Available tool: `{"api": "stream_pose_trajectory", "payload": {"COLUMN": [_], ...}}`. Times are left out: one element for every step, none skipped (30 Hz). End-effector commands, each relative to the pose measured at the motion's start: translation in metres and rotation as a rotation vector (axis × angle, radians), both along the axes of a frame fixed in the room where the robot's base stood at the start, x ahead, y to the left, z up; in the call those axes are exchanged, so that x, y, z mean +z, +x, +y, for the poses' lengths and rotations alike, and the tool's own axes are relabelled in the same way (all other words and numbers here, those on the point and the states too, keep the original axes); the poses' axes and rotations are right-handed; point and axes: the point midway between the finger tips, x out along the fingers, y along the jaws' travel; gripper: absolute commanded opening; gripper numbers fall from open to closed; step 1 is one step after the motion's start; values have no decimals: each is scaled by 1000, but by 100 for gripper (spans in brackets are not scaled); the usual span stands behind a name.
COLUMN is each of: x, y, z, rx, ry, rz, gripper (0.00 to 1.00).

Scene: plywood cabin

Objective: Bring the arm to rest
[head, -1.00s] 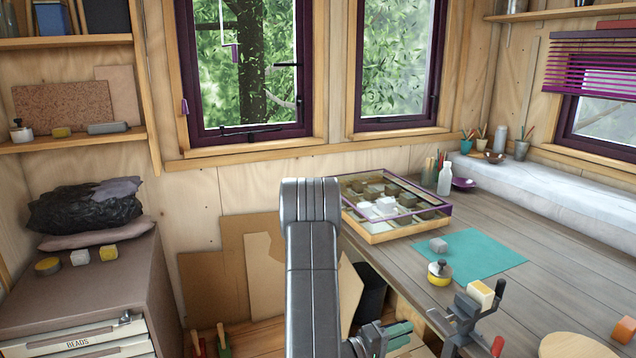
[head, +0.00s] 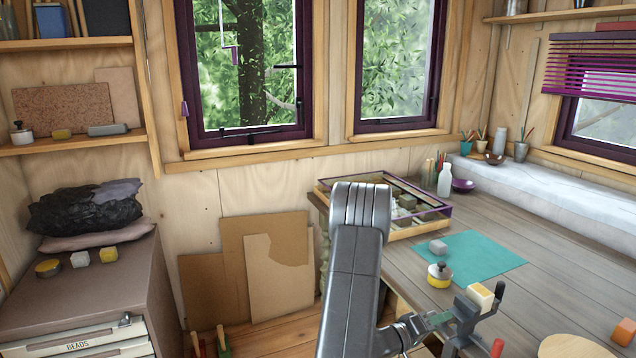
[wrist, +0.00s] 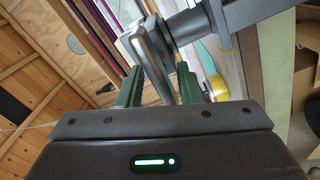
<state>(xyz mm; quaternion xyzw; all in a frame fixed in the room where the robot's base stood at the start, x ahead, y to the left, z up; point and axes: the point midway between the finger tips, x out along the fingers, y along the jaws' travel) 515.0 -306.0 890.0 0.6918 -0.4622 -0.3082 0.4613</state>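My arm (head: 352,270) rises in the middle of the head view, its rounded grey top in front of the display case. My gripper (head: 438,319), with green fingers, is low at the right of the arm, close to the grey vise (head: 466,312) on the bench. In the wrist view, the two green fingers of my gripper (wrist: 158,86) stand apart. A grey metal part (wrist: 150,55) shows in line with the gap; I cannot tell whether it touches them. I see no loose object held.
The vise has a pale yellow block (head: 481,295) at its top. The glass-topped case (head: 425,222) stands behind my arm. A drawer cabinet (head: 110,285) is at the left.

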Motion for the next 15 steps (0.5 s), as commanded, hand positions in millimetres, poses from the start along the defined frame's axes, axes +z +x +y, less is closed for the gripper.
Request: {"api": "stream_pose_trajectory", "payload": {"x": [-1,-1,-1,0,0,0,0,1,1,1,1,1,1,2,2], "y": [0,0,-1,-1,-1,-1,-1,-1,-1,-1,-1,-1,-1,-1,-1], "z": [0,0,0,0,0,0,0,0,0,0,0,0,0,0,0], "rx": [0,0,0,0,0,0,-1,-1,-1,-1,-1,-1,-1,-1,-1], "ry": [15,23,35,43,50,60,67,73,78,83,86,89,91,93,95], "rz": [-35,-59,-86,-107,-124,-147,-161,-174,-188,-199,-207,-214,-220,-223,-227], "gripper": [33,33,33,33,33,33,33,33,33,33,33,33,33,33,33]}}
